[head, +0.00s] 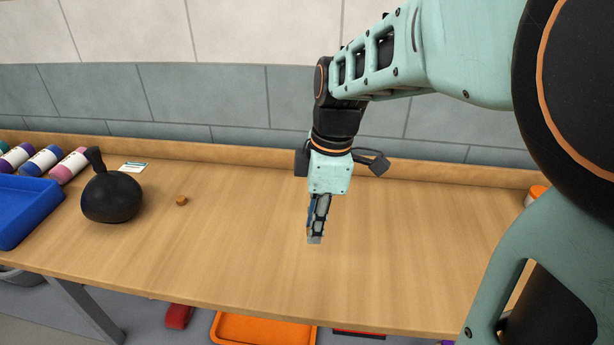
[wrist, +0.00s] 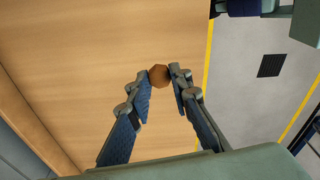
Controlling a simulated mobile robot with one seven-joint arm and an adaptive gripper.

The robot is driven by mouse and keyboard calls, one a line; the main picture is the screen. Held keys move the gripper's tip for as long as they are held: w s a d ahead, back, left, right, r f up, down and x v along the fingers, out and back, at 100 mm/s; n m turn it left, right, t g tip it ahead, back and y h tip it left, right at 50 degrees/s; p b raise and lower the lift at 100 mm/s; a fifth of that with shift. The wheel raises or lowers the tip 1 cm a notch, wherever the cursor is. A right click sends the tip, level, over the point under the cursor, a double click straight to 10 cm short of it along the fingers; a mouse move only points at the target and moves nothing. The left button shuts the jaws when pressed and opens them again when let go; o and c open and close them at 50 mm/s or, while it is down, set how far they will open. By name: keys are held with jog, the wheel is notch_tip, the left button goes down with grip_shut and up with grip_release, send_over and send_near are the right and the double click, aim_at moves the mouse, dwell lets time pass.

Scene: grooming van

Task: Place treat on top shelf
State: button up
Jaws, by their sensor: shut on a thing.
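My gripper (head: 315,236) points down above the wooden table, right of its middle in the head view. In the wrist view its two fingertips (wrist: 160,80) close on a small round brown treat (wrist: 159,75). In the head view the fingers hide the held treat. A second small brown piece (head: 181,201) lies on the table, left of my gripper and apart from it. No top shelf can be made out in either view.
A round black object (head: 112,197) with a stub on top stands on the table (head: 245,250) at the left. A blue tray (head: 25,208) and several bottles (head: 68,167) are at the far left. An orange tray (head: 262,330) is below the table. A wall runs behind.

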jog(key=shift+s+d+r, duration=0.1)
jog(key=shift+d+m+p, duration=0.2)
jog(key=shift+m+p, duration=0.2)
jog(key=shift+m, duration=0.1)
jog(key=w+d+f+m+p, duration=0.2)
jog(key=w+d+m+p, duration=0.1)
jog(key=m, duration=0.5)
jog(key=w+d+f+m+t+h+p, duration=0.1)
jog(key=w+d+f+m+p, duration=0.1)
jog(key=d+m+p, duration=0.4)
jog(key=shift+w+f+m, duration=0.35)
jog(key=shift+w+m, duration=0.2)
jog(key=shift+m, duration=0.95)
jog(key=shift+d, duration=0.1)
